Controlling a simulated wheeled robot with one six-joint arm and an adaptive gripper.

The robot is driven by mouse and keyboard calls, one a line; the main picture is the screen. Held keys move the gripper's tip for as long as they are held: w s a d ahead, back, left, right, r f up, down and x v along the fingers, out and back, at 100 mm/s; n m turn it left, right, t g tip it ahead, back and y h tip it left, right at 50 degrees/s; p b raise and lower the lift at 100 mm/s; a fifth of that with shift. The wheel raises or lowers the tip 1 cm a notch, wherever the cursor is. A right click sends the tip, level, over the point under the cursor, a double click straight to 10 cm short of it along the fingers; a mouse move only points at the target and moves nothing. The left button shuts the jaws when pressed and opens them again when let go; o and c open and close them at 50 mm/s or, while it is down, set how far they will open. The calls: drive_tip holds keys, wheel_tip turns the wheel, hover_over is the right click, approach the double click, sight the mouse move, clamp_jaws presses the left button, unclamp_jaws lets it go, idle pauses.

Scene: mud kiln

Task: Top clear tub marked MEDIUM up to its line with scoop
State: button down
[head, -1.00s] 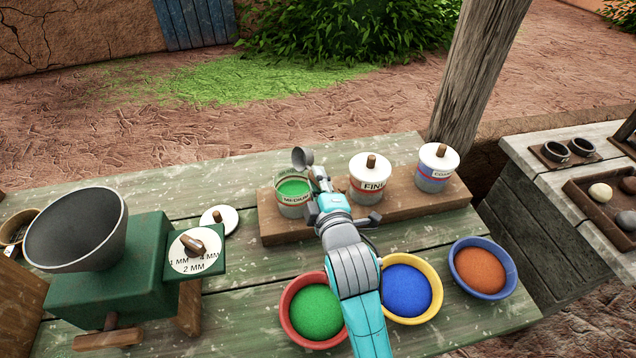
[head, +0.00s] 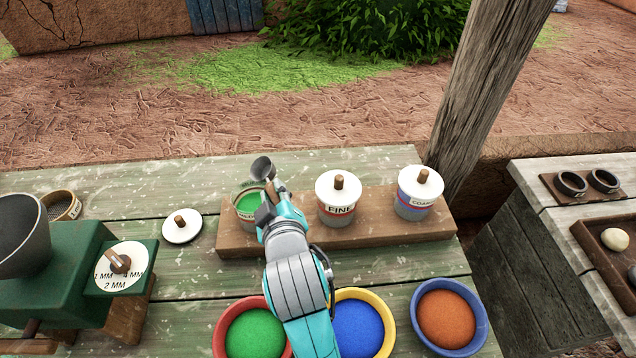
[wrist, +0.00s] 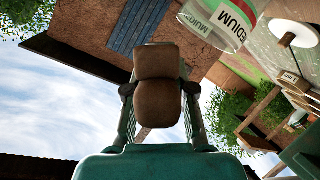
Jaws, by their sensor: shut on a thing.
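The clear tub marked MEDIUM (head: 246,222) stands without its lid at the left end of a wooden board, with green grains (head: 250,201) inside. Its labelled wall also shows at the top of the wrist view (wrist: 226,22). My gripper (head: 268,212) is just right of the tub, shut on the scoop's brown wooden handle (wrist: 158,92). The scoop's dark metal bowl (head: 263,168) is raised above and behind the tub's rim, tilted, and no green shows in it. My gripper hides part of the tub's right side.
A white lid (head: 182,228) lies left of the board (head: 375,230). Lidded FINE (head: 338,211) and COARSE (head: 412,207) tubs stand right. Bowls of green (head: 255,335), blue (head: 358,328) and orange (head: 447,318) grains sit in front. A green grinder (head: 60,290) stands left.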

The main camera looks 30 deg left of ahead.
drive_tip(key=shift+d+r+m, duration=0.1)
drive_tip(key=shift+r+m, duration=0.05)
drive_tip(key=shift+m, duration=0.15)
drive_tip(key=shift+w+d+r+m+g+y, duration=0.15)
drive_tip(key=shift+r+m+g, duration=0.15)
drive_tip(key=shift+m, duration=0.1)
drive_tip(key=shift+w+d+r+m+g+y, duration=0.1)
drive_tip(key=shift+r+m+g+y, duration=0.05)
drive_tip(key=shift+r+m+g, duration=0.2)
drive_tip(key=shift+w+d+r+m+g+y, duration=0.1)
drive_tip(key=shift+r+m+g+y, duration=0.3)
drive_tip(key=shift+r+m+g, duration=0.45)
drive_tip(key=shift+m, duration=0.4)
